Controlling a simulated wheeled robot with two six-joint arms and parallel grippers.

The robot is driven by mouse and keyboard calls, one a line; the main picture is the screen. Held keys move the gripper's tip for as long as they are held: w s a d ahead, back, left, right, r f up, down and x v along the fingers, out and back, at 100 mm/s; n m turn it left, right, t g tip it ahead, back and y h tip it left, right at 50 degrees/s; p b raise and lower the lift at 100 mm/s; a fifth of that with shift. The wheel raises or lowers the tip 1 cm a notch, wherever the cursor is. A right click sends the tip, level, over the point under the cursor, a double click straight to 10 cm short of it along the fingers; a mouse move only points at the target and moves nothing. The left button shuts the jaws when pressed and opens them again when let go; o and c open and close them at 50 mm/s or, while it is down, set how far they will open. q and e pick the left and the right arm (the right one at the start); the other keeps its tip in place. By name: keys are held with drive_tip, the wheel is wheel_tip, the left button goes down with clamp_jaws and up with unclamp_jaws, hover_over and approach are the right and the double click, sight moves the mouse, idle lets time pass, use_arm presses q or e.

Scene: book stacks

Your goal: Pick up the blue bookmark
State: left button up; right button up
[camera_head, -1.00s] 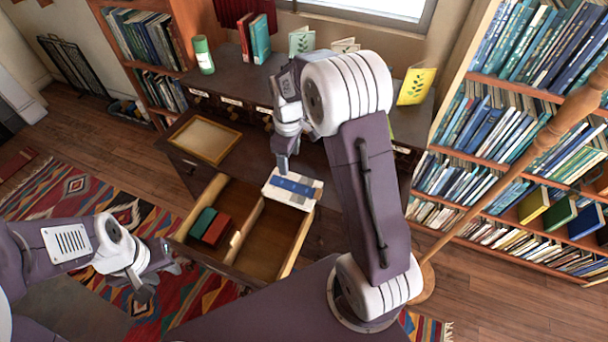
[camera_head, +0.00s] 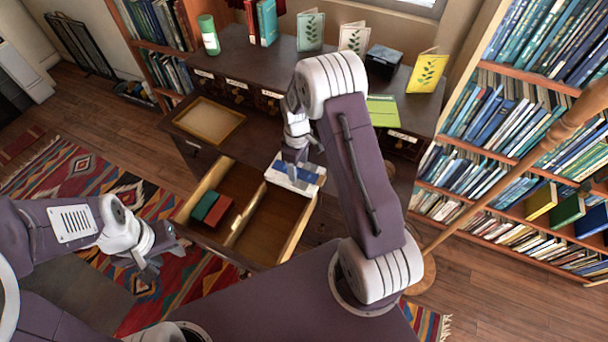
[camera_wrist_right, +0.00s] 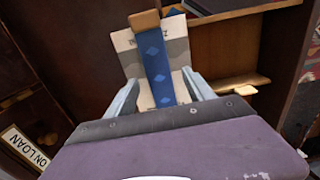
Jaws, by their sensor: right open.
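The blue bookmark (camera_wrist_right: 156,68) has lighter diamond marks and a tan piece at one end. It lies on a pale, grey-patterned book (camera_wrist_right: 179,50) in the right wrist view. In the head view the book (camera_head: 311,180) is at the back right of the open drawer, and my right gripper (camera_head: 293,158) partly covers the bookmark. My right gripper (camera_wrist_right: 161,88) is open, its fingers on either side of the bookmark's near end; I cannot tell whether they touch the book. My left gripper (camera_head: 160,258) is open and empty, left of the drawer above the rug.
The open drawer (camera_head: 246,226) has a divider; red and teal blocks (camera_head: 213,209) lie in its left compartment. An empty tray (camera_head: 209,120), green bottle (camera_head: 208,36) and cards stand on the desk. A wooden pole (camera_head: 510,180) and bookshelves are at the right.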

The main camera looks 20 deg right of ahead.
drive_tip(key=shift+w+d+f, duration=0.1)
drive_tip(key=shift+d+f, duration=0.05)
drive_tip(key=shift+f, duration=0.55)
drive_tip(key=shift+r, duration=0.1)
drive_tip(key=c, duration=0.7)
clamp_jaws()
